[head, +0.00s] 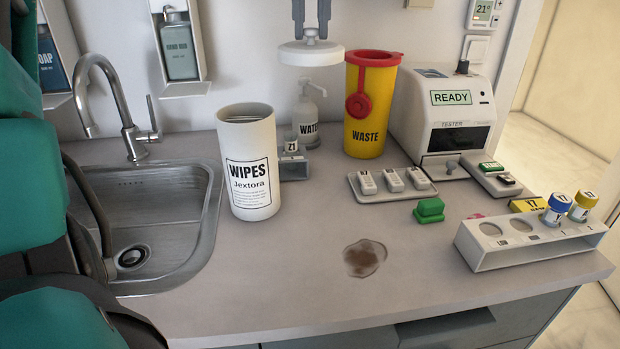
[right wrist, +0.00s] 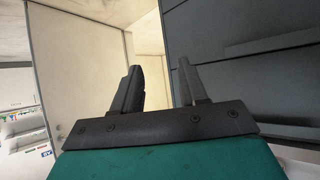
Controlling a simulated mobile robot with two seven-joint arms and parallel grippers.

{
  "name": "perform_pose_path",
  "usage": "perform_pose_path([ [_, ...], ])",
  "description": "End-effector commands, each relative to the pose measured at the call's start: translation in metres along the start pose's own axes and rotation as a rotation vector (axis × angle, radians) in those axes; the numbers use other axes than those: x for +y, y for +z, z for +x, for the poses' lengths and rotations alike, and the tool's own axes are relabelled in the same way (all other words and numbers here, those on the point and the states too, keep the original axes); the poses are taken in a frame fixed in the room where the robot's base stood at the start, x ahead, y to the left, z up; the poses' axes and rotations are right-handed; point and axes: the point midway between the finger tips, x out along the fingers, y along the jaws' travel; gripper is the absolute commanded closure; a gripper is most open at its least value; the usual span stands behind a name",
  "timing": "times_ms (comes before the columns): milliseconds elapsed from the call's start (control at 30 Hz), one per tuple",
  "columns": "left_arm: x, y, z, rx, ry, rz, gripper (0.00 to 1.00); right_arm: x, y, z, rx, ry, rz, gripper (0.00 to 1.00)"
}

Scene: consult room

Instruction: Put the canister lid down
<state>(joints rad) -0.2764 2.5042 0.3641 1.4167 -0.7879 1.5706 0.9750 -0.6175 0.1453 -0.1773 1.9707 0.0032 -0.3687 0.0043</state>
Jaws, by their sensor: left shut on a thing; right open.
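My left gripper (head: 311,32) points down at the top middle of the head view. It is shut on the knob of a round white canister lid (head: 311,53). The lid hangs level in the air, in front of the back wall. The white wipes canister (head: 249,185), labelled "WIPES Jextora", stands upright on the counter to the lower left of the lid. Its top is uncovered. My right gripper (right wrist: 160,82) shows in the right wrist view, open and empty, facing grey cabinet fronts.
A sink (head: 150,215) is left of the canister. A water bottle (head: 308,115), yellow waste bin (head: 370,110) and tester (head: 445,110) stand behind. A tube rack (head: 500,257) is right. A brown spill (head: 365,258) lies on the counter (head: 300,290), with bare room around it.

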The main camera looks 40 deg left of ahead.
Motion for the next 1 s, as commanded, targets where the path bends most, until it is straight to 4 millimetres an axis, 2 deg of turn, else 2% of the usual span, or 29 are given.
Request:
perform_pose_path([
  [67, -0.001, -0.001, 0.004, 0.001, 0.001, -0.001, 1.00, 0.000, 0.001, 0.001, 0.000, 0.000, 0.000, 0.57],
  [167, -0.001, -0.004, 0.019, 0.005, 0.002, 0.001, 1.00, 0.000, 0.005, 0.003, -0.002, -0.001, 0.001, 0.57],
  [333, -0.001, -0.009, 0.064, 0.007, 0.002, 0.001, 1.00, -0.002, 0.010, 0.008, -0.010, -0.005, 0.005, 0.57],
  [800, 0.000, -0.025, 0.189, 0.008, 0.003, 0.001, 1.00, -0.008, 0.007, 0.015, 0.003, -0.022, 0.007, 0.57],
  [1000, -0.001, -0.030, 0.227, 0.005, 0.000, 0.000, 1.00, -0.010, 0.004, 0.015, 0.011, -0.027, 0.006, 0.57],
])
